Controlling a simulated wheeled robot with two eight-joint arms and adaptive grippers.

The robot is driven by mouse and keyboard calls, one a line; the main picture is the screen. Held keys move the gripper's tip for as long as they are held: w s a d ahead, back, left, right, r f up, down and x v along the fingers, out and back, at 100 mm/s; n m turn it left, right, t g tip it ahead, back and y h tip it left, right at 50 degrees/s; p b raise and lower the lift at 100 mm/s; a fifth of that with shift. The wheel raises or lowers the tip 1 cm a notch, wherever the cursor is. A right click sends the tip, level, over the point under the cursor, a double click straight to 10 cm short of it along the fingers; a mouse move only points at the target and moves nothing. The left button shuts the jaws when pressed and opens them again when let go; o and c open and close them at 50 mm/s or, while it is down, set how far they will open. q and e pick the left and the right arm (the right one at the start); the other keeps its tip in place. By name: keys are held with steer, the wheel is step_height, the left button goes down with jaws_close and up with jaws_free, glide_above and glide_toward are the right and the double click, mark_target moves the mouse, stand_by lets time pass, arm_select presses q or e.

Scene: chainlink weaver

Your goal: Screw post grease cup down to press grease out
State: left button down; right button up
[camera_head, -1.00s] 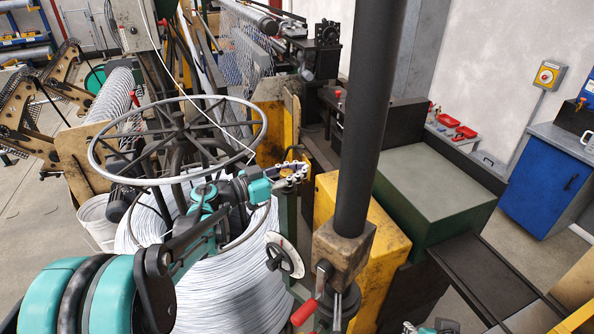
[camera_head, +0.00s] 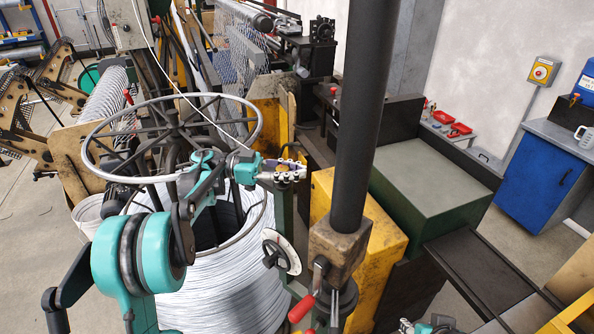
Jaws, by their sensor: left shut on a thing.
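My left arm comes in from the left over the wire coil, and its teal-and-dark left gripper (camera_head: 290,172) reaches to the top of a narrow green post (camera_head: 284,206). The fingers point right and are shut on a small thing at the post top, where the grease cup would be. The fingers hide most of it, so its shape and how far down it sits cannot be told. Of my right arm only a teal-and-dark piece shows at the bottom edge.
A wire coil (camera_head: 222,285) stands under a large grey ring (camera_head: 102,178). A dial (camera_head: 281,252), a thick dark column (camera_head: 357,120) with a red-handled lever (camera_head: 302,308), and a yellow housing (camera_head: 380,226) crowd close. A green box (camera_head: 425,172) stands to the right.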

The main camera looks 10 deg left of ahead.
arm_select(q)
steer(key=shift+r, duration=0.1)
stand_by(0.3)
steer(key=c, duration=1.2)
jaws_free()
steer(key=a, duration=0.7)
steer(key=shift+s+a, duration=0.25)
steer(key=shift+s, duration=0.05)
